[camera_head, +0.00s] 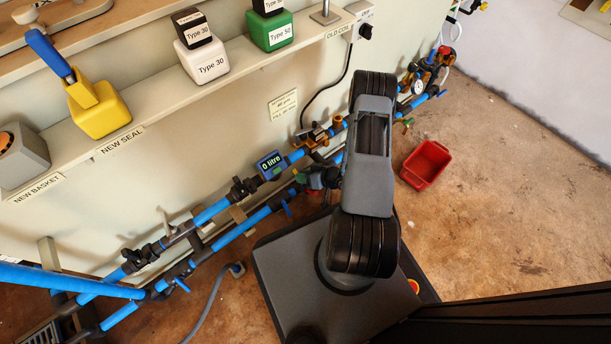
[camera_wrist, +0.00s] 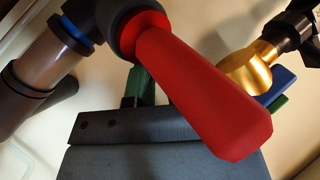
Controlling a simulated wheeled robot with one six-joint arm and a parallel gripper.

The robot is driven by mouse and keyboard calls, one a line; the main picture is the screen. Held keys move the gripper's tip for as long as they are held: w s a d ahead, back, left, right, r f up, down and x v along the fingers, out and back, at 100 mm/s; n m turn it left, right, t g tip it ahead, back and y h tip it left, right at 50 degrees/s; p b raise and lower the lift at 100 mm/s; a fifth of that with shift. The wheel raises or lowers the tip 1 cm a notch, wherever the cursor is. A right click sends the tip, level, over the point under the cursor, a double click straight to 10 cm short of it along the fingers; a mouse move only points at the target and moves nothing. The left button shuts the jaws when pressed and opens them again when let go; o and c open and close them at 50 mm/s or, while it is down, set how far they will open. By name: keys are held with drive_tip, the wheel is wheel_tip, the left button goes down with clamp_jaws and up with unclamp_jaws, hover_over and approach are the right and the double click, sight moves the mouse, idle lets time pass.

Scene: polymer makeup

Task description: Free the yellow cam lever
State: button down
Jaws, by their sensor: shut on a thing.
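In the wrist view a large red lever (camera_wrist: 205,90) runs from a dark pipe joint at the top down to the lower right, across my gripper's dark body. My gripper (camera_wrist: 208,92) is shut, with the red lever between its green-edged fingers; the contact itself is hidden. A golden-yellow rounded part (camera_wrist: 250,68), perhaps the yellow cam lever, lies just right of the red lever, beside a blue and green edge. In the head view my arm hides most of the gripper, low at the blue pipes (camera_head: 215,210). Brass-yellow fittings (camera_head: 312,135) show left of the arm.
A shelf above the pipes holds a yellow block with a blue handle (camera_head: 97,107), a white Type 30 block (camera_head: 200,60) and a green block (camera_head: 270,32). A red bin (camera_head: 425,164) stands on open floor at right. A "0 litre" display (camera_head: 270,164) sits on the upper pipe.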

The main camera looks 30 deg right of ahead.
drive_tip(key=shift+s+a+f, duration=0.1)
drive_tip(key=shift+s, duration=0.1)
drive_tip(key=c, duration=1.2)
unclamp_jaws()
drive_tip(key=shift+o, duration=0.5)
drive_tip(key=shift+w, duration=0.1)
